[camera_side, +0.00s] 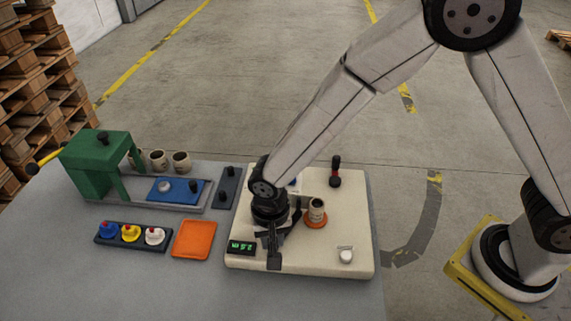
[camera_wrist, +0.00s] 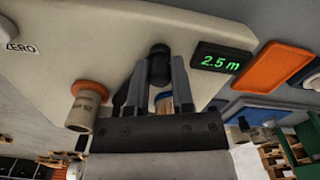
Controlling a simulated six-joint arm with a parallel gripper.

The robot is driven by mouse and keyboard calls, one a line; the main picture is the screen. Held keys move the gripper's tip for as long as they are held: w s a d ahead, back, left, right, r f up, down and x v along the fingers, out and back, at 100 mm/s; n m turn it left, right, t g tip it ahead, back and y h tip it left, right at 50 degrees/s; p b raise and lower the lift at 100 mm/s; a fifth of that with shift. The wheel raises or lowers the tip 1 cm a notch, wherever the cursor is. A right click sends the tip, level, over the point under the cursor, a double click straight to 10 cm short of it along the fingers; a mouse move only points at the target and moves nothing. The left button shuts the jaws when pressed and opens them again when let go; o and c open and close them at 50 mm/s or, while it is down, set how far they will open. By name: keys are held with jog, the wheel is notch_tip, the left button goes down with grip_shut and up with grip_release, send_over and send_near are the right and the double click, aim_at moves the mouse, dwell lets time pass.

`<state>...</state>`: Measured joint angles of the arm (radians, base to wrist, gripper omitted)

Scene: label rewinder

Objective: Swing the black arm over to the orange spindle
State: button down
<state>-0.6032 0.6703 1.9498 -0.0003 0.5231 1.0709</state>
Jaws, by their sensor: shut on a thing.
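The cream rewinder (camera_side: 335,262) stands on the grey table. Its orange spindle (camera_side: 316,224) carries a cardboard roll (camera_side: 316,207); the roll also shows in the wrist view (camera_wrist: 82,113). My gripper (camera_side: 273,246) is over the rewinder's front, left of the orange spindle in the side view. In the wrist view my gripper (camera_wrist: 160,72) is shut on a black knob (camera_wrist: 160,64), seemingly part of the black arm. The rest of the black arm is mostly hidden by my gripper. A spindle with blue shows partly behind the gripper.
A green display (camera_side: 241,247) reading 2.5 m is close left of my gripper. A white ZERO knob (camera_side: 346,256) is at front right; a red-and-black lever (camera_side: 335,172) is at the back. An orange tray (camera_side: 194,239) and green machine (camera_side: 95,165) stand left.

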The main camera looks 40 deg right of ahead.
jog(key=shift+w, duration=0.1)
jog(key=shift+c, duration=2.4)
grip_release()
jog(key=shift+r, duration=0.1)
jog(key=shift+r, duration=3.85)
jog(key=d, duration=0.4)
jog(key=d+r+n, duration=0.1)
jog(key=d, duration=0.3)
jog(key=d+n+t, duration=0.1)
jog(key=d, duration=0.3)
jog(key=shift+s+r, duration=0.2)
jog(key=shift+r, duration=0.2)
jog(key=s+d+n+t, duration=0.1)
jog(key=s+d+n, duration=0.2)
jog(key=d, duration=0.8)
jog(key=s, duration=0.2)
jog(key=shift+s+d+r+t, duration=0.3)
jog(key=shift+s, duration=0.1)
